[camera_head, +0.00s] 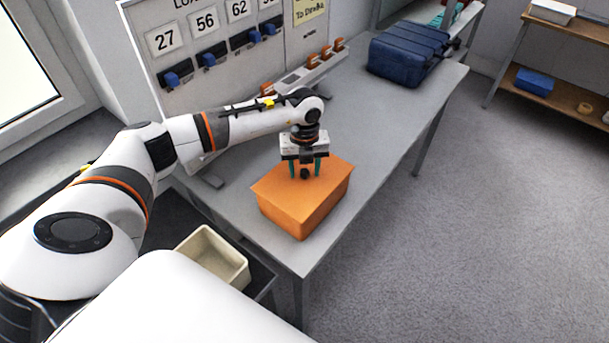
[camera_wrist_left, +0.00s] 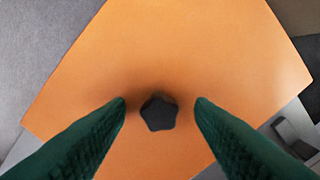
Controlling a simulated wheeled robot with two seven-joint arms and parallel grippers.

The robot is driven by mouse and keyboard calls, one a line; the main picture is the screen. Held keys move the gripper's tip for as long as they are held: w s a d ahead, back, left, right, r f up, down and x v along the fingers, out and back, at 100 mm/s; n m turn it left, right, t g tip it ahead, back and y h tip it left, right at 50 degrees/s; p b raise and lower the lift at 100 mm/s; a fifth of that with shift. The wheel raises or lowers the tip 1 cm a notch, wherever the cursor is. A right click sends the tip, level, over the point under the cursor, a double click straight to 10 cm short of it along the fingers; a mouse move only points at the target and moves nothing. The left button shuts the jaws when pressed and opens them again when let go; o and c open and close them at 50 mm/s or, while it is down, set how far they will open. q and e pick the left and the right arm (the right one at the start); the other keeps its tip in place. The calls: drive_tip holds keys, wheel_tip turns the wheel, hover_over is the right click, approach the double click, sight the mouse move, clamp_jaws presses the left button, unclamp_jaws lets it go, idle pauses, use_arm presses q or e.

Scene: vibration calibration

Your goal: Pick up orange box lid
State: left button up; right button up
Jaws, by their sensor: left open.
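An orange box (camera_head: 300,213) stands on the grey table near its front corner, closed by a flat orange lid (camera_head: 285,196). A dark knob (camera_head: 305,174) sits on the lid. My left gripper (camera_head: 305,172) points down over the lid with its green fingers apart, one on each side of the knob. In the left wrist view the lid (camera_wrist_left: 190,50) fills most of the picture. The dark knob (camera_wrist_left: 159,113) lies between the open fingertips (camera_wrist_left: 160,108), with a gap on both sides. My right gripper does not show.
A blue case (camera_head: 408,52) lies farther back on the grey table (camera_head: 390,120). A panel with numbers and blue clips (camera_head: 210,55) stands behind the arm. A beige bin (camera_head: 212,258) is at lower left. A wooden shelf (camera_head: 560,95) stands at the right. Floor on the right is clear.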

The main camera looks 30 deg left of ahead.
use_arm(q)
drive_tip(key=shift+c, duration=0.2)
clamp_jaws()
